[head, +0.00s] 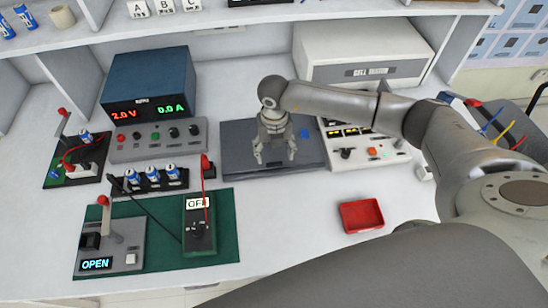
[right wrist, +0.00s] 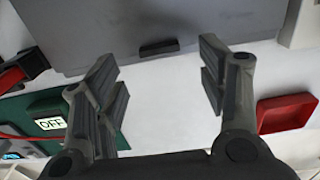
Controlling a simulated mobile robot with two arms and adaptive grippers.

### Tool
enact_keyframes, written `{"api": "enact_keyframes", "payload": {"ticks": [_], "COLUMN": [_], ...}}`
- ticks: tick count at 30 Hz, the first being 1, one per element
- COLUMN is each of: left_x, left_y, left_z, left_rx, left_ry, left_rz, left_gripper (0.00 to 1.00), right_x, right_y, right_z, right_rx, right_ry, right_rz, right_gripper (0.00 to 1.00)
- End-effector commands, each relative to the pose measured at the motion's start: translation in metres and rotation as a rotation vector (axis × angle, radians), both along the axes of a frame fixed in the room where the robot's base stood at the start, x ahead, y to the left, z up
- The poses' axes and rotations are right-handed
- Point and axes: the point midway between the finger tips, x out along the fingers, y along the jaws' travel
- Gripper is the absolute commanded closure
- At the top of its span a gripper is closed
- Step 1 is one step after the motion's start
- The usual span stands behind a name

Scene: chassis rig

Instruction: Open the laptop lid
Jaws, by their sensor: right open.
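The closed laptop (head: 240,165) is a flat dark grey slab on the white bench, in the middle of the head view. My right gripper (head: 274,158) is open and empty, pointing down over the laptop's front part. In the right wrist view the laptop lid (right wrist: 170,20) fills the top, with a small dark tab (right wrist: 158,47) at its front edge. The open fingers (right wrist: 163,85) show below that edge in this view, apart from each other with nothing between them. Whether they touch the lid I cannot tell. My left gripper is not in view.
A red tray (head: 361,215) lies front right of the laptop. A multimeter (head: 199,225) on a green mat (head: 160,262) stands front left. A power supply (head: 150,85) and a panel with knobs (head: 158,140) are left; another panel (head: 365,150) is right. Bench between mat and tray is clear.

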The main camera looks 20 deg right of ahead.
Motion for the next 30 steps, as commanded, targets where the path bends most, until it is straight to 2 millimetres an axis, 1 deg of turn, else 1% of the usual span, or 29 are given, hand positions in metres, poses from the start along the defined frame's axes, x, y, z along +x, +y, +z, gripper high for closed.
{"api": "enact_keyframes", "payload": {"ticks": [3, 6, 9, 13, 20, 23, 30], "left_x": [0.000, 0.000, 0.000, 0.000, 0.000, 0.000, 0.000], "left_y": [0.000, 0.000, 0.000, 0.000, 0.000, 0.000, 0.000], "left_z": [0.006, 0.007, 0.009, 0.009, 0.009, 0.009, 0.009], "left_rx": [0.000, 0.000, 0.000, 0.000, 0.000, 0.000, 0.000], "left_ry": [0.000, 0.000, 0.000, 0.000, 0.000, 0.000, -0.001], "left_rz": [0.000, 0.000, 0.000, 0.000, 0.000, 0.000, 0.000], "left_gripper": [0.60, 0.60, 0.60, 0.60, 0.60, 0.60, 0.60], "right_x": [-0.001, 0.000, 0.000, 0.000, 0.000, 0.000, 0.000], "right_y": [0.001, 0.001, 0.001, 0.001, 0.001, 0.001, 0.001], "right_z": [-0.021, -0.035, -0.045, -0.051, -0.052, -0.052, -0.052], "right_rx": [0.000, 0.003, 0.003, 0.001, 0.002, 0.002, 0.003], "right_ry": [0.004, 0.002, 0.002, 0.001, 0.000, 0.000, 0.000], "right_rz": [-0.001, 0.000, 0.000, 0.001, 0.001, 0.001, 0.001], "right_gripper": [0.34, 0.34, 0.34, 0.34, 0.34, 0.44, 0.75]}}
